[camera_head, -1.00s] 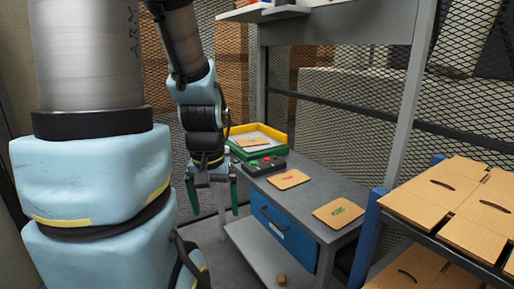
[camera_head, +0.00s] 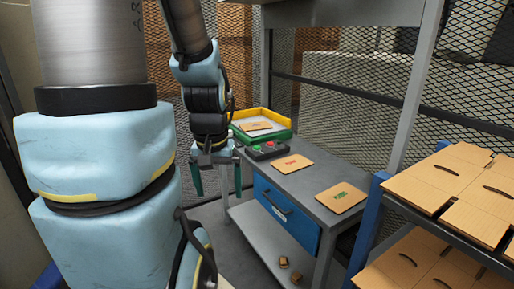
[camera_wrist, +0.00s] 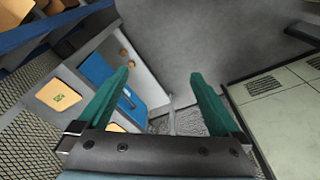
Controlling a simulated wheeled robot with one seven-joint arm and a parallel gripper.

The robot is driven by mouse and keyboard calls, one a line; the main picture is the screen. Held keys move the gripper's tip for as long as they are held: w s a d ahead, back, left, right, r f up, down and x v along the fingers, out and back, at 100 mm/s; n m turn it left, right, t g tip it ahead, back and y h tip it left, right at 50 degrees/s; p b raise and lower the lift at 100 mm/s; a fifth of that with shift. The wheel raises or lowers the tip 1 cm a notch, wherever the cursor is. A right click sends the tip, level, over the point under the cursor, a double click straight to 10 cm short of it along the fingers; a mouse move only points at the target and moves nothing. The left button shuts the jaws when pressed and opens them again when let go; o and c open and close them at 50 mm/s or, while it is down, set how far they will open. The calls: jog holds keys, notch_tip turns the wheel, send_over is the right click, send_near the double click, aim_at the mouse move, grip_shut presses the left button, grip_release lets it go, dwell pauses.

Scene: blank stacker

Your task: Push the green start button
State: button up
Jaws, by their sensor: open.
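A dark control box (camera_head: 264,151) with small red and green buttons sits on the grey table, in front of the yellow and green tray. The green button (camera_head: 256,148) is tiny in the head view and lies left of the red one. My gripper (camera_head: 218,190) hangs fingers-down, left of the table and the control box, apart from both. Its two green fingers are open with nothing between them, as the wrist view (camera_wrist: 161,78) also shows. The control box cannot be made out in the wrist view.
The grey table (camera_head: 302,177) has a blue drawer (camera_head: 285,215) and bears flat tan plates with red (camera_head: 292,163) and green (camera_head: 342,196) markings. The tray (camera_head: 284,133) holds another plate. Small brown blocks lie on the lower shelf. A rack with tan panels (camera_head: 440,185) stands right.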

grip_shut()
dwell(0.6)
dwell(0.9)
